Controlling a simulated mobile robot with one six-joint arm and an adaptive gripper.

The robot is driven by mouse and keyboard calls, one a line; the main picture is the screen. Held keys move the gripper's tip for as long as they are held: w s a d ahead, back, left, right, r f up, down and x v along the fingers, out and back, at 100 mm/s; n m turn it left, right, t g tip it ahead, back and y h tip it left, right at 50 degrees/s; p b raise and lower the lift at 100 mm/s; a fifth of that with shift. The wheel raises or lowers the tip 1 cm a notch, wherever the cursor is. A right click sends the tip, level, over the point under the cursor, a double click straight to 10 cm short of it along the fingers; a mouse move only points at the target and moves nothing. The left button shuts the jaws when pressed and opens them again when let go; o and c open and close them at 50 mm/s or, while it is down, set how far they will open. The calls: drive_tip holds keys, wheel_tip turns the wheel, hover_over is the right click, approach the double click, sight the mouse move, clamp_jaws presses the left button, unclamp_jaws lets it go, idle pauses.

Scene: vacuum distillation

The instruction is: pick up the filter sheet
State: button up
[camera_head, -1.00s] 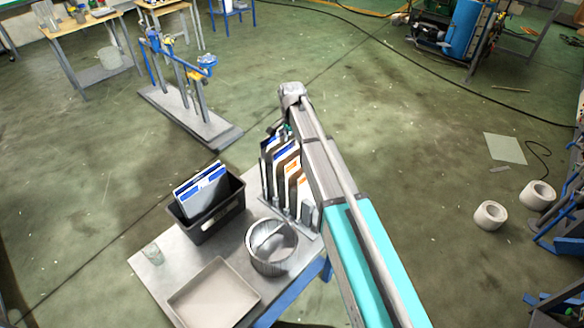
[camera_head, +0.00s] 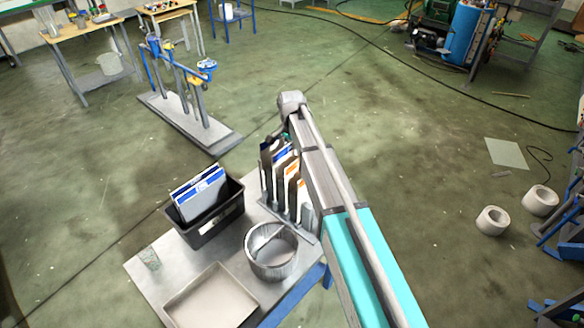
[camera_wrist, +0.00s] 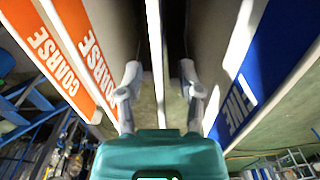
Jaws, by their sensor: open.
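Several thin filter sheets stand upright in a rack (camera_head: 308,215) on the metal table, some with orange labels and some with blue ones. In the wrist view, orange sheets marked COARSE (camera_wrist: 75,45) stand at left and a blue one marked FINE (camera_wrist: 255,70) at right. Between them a thin sheet (camera_wrist: 157,55) shows edge-on. My gripper (camera_wrist: 160,72) is open, with one finger on each side of this edge-on sheet and a gap to either side. Its label cannot be read. In the head view my arm hides part of the rack and most of the gripper.
A black bin (camera_head: 225,215) holding blue-and-white sheets stands left of the rack. A round metal pot (camera_head: 270,268), a shallow tray (camera_head: 212,298) and a small glass beaker (camera_head: 149,258) share the table. Neighbouring sheets stand close outside both fingers.

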drive_tip(key=shift+c, duration=0.3)
clamp_jaws()
drive_tip(key=shift+r, duration=0.2)
